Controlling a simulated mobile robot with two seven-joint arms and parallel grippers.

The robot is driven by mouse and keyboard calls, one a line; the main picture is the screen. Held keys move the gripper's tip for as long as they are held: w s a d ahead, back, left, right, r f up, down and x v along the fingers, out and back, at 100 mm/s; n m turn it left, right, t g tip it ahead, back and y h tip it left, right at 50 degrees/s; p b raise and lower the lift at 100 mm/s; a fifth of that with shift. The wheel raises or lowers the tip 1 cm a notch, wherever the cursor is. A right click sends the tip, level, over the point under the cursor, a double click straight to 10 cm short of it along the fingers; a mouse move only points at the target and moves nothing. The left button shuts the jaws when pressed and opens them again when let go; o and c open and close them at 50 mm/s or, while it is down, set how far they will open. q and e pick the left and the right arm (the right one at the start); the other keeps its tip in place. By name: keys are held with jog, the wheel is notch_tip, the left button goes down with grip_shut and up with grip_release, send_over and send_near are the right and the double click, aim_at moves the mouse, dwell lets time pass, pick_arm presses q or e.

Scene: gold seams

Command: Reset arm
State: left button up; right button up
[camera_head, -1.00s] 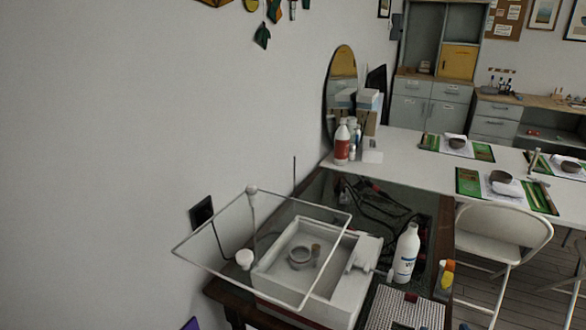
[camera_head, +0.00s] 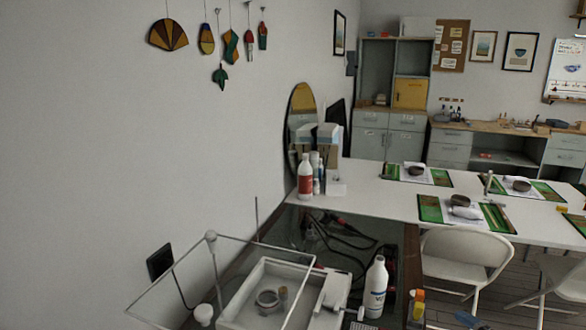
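Neither of my arms nor my grippers shows in the head view. Below me to the front stands a dark-framed bench with a white tray (camera_head: 237,312) on it. A grey ring-shaped piece (camera_head: 267,300) and a small brown cylinder (camera_head: 283,294) sit inside the tray. A thin clear frame (camera_head: 262,245) with pale edges stands around and above the tray. A white bottle (camera_head: 375,288) stands upright to the right of the tray.
A long white table (camera_head: 365,192) carries green mats with bowls. A red-labelled bottle (camera_head: 305,178) and an oval mirror (camera_head: 302,105) are at its left end. White folding chairs (camera_head: 465,253) stand in front. A wall fills the left.

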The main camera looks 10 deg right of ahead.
jog(key=s+a+f+n+g+h, duration=0.15)
jog(key=s+f+n+g, duration=0.45)
jog(key=n, duration=0.9)
jog(key=s+a+f+n+g+h, duration=0.1)
jog(key=s+a+f+n, duration=0.2)
jog(key=s+f+n, duration=0.9)
jog(key=w+a+r+m+t+y, duration=0.15)
jog(key=a+m, duration=0.45)
jog(key=a, duration=1.7)
pick_arm(q)
notch_tip(320, 180, up, 13)
jog(key=a+p, duration=0.1)
jog(key=p, duration=1.4)
jog(key=shift+s+r+m+t+p, duration=0.2)
jog(key=shift+s+m+t+p, duration=0.05)
jog(key=shift+m+t+p, duration=0.1)
pick_arm(e)
notch_tip(320, 180, up, 14)
jog(key=shift+d+r, duration=0.15)
jog(key=shift+d, duration=0.2)
pick_arm(q)
jog(key=shift+r, duration=0.15)
pick_arm(e)
jog(key=shift+t, duration=0.25)
